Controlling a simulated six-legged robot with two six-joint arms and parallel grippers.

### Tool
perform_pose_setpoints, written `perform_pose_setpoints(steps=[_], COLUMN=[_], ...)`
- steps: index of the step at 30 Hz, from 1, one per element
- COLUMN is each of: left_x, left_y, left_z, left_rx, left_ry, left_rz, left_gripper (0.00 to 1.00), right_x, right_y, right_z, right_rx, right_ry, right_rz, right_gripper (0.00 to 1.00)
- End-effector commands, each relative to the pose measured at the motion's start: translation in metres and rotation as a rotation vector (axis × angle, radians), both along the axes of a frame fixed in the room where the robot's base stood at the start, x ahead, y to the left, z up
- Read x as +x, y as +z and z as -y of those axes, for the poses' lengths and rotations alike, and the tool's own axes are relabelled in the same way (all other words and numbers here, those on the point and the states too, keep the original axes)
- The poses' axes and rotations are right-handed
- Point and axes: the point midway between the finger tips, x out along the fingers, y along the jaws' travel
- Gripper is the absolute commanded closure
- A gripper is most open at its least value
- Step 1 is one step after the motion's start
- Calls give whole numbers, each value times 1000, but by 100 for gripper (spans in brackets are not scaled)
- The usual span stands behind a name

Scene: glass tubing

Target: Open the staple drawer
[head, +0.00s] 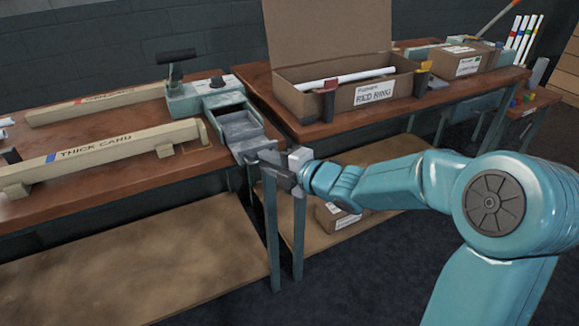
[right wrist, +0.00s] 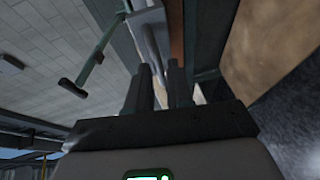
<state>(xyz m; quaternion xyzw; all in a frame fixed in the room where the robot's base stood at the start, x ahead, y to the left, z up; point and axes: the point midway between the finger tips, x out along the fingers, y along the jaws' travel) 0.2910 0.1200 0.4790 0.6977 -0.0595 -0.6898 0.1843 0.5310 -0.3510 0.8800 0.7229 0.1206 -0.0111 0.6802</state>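The stapling machine (head: 198,97) is a pale green-grey unit with a black-topped lever, at the edge of the left bench in the head view. Its grey metal staple drawer (head: 240,128) is drawn out past the bench edge, towards my right gripper. My right gripper (head: 272,163) is at the drawer's front end. In the right wrist view its two dark fingers (right wrist: 158,70) stand close together with the drawer front (right wrist: 148,25) just beyond them, and a thin pale part shows between them. The exact grip is partly hidden. My left gripper is not in view.
Two wooden rails lie on the left bench, the nearer marked THICK CARD (head: 100,150). An open cardboard box marked RED RING (head: 345,95) stands on the right bench (head: 300,128). A lower shelf (head: 130,255) runs under the left bench. Bench legs stand close below my right gripper.

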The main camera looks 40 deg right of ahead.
Motion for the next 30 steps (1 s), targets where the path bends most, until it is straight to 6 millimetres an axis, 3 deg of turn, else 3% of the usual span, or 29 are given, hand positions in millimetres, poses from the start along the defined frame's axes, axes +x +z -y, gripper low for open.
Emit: perform_pose_setpoints(steps=[16, 22, 30], left_x=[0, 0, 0], left_y=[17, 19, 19], left_z=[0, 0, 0], left_rx=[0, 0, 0], left_ry=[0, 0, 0], left_rz=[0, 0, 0], left_gripper=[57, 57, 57], right_x=[-126, -148, -152], right_y=[25, 28, 28], right_z=[22, 25, 25], right_rx=[-1, -1, 1], right_ry=[-7, -3, 1], right_rz=[-1, 0, 0], right_gripper=[80, 80, 80])
